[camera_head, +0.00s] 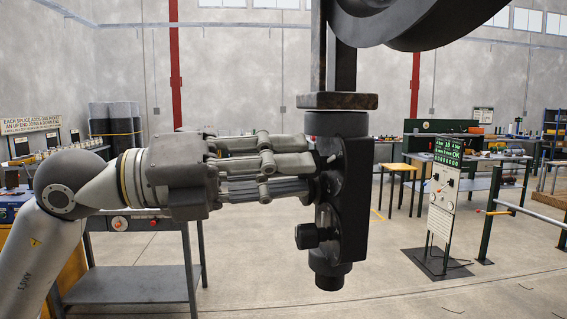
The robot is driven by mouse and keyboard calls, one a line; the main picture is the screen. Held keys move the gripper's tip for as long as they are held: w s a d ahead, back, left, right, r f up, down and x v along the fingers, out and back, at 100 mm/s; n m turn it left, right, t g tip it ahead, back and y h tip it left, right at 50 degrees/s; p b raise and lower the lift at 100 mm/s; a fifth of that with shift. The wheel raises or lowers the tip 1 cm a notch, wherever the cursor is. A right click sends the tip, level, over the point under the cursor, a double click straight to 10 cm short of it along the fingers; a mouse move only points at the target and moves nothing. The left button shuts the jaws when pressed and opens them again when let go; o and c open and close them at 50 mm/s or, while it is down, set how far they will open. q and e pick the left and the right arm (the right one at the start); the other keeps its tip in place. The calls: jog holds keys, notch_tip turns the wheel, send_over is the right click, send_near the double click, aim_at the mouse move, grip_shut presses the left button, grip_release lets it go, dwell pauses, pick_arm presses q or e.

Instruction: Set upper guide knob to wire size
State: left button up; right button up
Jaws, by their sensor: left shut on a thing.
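A dark guide head (342,200) hangs upright from a post in the middle of the view. My left gripper (310,174) comes in level from the left, and its fingertips meet the upper part of the guide head. It is shut on the upper guide knob, which is mostly hidden by the fingers. A lower black knob (307,236) sticks out to the left below the gripper, clear of the fingers. The knob's setting cannot be read from here. My right gripper is not in view.
A large dark wheel (425,25) hangs over the guide head. A control stand (441,195) with a green display stands at the right, beside a rail frame (492,212). A grey table (135,283) is at lower left. Open floor lies between.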

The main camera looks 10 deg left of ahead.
pick_arm(q)
jog(key=shift+f+n, duration=0.1)
jog(key=shift+n, duration=0.4)
jog(key=o, duration=1.1)
jog(key=shift+c, duration=0.2)
jog(key=v, duration=1.2)
